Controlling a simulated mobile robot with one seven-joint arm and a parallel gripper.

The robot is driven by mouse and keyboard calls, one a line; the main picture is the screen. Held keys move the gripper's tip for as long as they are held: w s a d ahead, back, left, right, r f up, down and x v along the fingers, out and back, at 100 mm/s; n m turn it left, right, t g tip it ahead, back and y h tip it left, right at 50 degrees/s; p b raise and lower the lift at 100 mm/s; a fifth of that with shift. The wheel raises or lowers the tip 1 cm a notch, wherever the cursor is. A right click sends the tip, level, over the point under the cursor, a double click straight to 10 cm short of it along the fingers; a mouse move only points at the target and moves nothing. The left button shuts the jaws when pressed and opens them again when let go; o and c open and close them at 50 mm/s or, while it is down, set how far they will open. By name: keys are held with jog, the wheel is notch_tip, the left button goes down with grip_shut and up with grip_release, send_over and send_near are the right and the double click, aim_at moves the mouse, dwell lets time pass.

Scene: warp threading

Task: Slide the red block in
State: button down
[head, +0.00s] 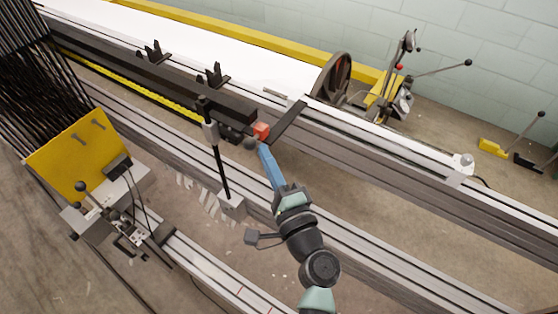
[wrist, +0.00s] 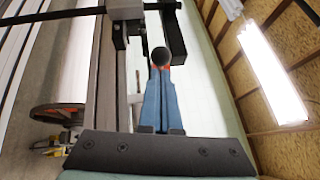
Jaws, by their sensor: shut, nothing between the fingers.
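A round dark knob (head: 250,144) is at the left of the fingertips. In the wrist view the fingers of my gripper (wrist: 160,72) point at the dark round knob (wrist: 160,56), which covers most of what lies behind. Only slivers of red show around it. I cannot tell whether the fingers touch the knob or the block.
An upright black rod (head: 218,155) on a grey block stands close to the left of my gripper. The flat dark bar (head: 288,123) lies to its right. A yellow plate (head: 75,155) with dark warp threads is at the left.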

jog(key=shift+a, duration=0.1)
jog(key=w+a+b, duration=0.1)
jog(key=a, duration=0.1)
jog(key=w+a+b, duration=0.1)
jog(key=w+a, duration=0.1)
jog(key=w+a+b, duration=0.1)
jog(key=a, duration=0.1)
jog(key=shift+w+a+r, duration=0.1)
jog(key=shift+w+a, duration=0.2)
jog(key=shift+w, duration=0.05)
